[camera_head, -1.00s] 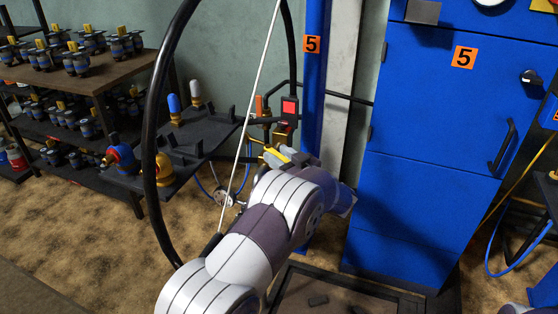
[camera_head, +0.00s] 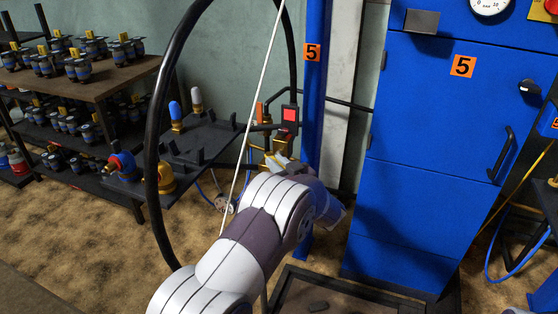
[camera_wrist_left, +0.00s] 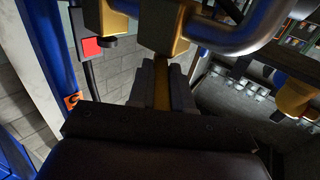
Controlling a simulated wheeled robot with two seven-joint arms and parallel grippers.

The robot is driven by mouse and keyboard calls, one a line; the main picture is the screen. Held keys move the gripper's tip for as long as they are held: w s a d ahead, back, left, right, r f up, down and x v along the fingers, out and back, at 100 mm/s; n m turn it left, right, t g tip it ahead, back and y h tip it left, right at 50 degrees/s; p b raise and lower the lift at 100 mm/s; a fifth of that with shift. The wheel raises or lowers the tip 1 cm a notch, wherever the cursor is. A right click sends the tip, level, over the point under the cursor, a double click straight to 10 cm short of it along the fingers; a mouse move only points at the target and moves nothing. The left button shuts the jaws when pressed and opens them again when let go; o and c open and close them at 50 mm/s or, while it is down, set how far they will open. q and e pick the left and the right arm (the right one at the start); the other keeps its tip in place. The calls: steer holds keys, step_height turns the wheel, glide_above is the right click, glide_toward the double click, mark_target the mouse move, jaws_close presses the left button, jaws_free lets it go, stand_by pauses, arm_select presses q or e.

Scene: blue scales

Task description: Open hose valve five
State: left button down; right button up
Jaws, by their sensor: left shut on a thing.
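My left gripper (camera_head: 282,162) is at the hose station beside the blue post marked 5, largely hidden behind its own wrist in the head view. In the left wrist view its two dark fingers (camera_wrist_left: 161,85) are shut on a narrow yellow valve handle (camera_wrist_left: 161,98). The handle runs up between the fingers toward a brass valve body (camera_wrist_left: 162,28). The brass fitting also shows in the head view (camera_head: 279,141), just above the gripper. How far the handle is turned cannot be told. My right gripper is not in view.
A blue cabinet (camera_head: 430,130) marked 5 stands to the right. A black hose (camera_head: 152,150) loops in front on the left. A dark shelf (camera_head: 205,140) with fittings is left of the gripper. A rack (camera_head: 120,75) of fittings is further left.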

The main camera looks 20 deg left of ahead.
mark_target(263, 164)
arm_select(q)
steer(key=shift+s+a+r+m+t+h+p, duration=0.1)
steer(key=shift+s+a+m+t+h+p, duration=0.05)
steer(key=shift+m+t+h+p, duration=0.25)
steer(key=shift+s+a+r+m+t+h+p, duration=0.15)
steer(key=shift+m+t+h, duration=0.15)
steer(key=shift+m+t, duration=0.15)
steer(key=shift+s+a+f+m+t+h+b, duration=0.1)
steer(key=shift+s+a+m+t+h, duration=0.25)
steer(key=shift+m+t+h, duration=1.05)
steer(key=shift+s+a+f+m+t+h+b, duration=0.15)
steer(key=shift+a+m+t+h, duration=0.35)
steer(key=shift+m+h, duration=1.05)
steer(key=shift+s+a+r+m+t+h+b, duration=0.1)
steer(key=shift+s+a+m+t+h, duration=0.2)
steer(key=shift+m+t+h, duration=1.25)
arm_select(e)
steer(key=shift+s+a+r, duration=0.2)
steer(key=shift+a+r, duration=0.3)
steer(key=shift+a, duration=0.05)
arm_select(q)
steer(key=shift+w+a+n+g+h, duration=0.1)
steer(key=shift+n+g+h, duration=0.3)
steer(key=shift+n+h, duration=0.35)
steer(key=c, duration=1)
jaws_free()
steer(key=shift+c, duration=0.2)
